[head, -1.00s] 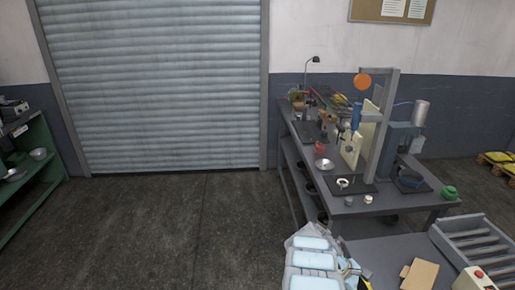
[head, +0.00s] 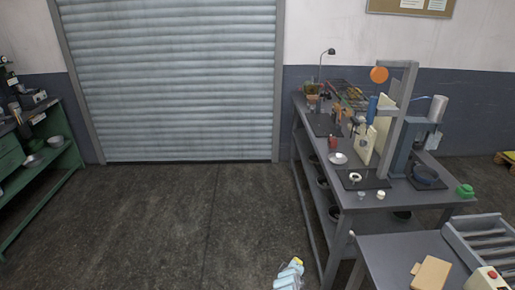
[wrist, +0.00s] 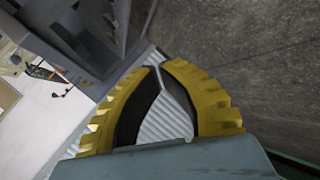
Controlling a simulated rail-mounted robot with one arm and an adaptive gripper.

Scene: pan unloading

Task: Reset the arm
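My gripper (wrist: 160,76) has yellow ribbed fingers with dark inner pads. In the wrist view its fingertips come together, with nothing held between them. The pale shutter shows through the gap nearer the palm. In the head view only a small part of my arm and a bit of yellow show at the bottom edge, over the floor and left of the workbench.
A grey workbench (head: 339,200) with tools, dishes and a press stands at right. A roller tray (head: 487,235) and a brown box (head: 431,272) are in front of it. A green shelf (head: 62,178) stands left. The floor (head: 180,220) between is clear.

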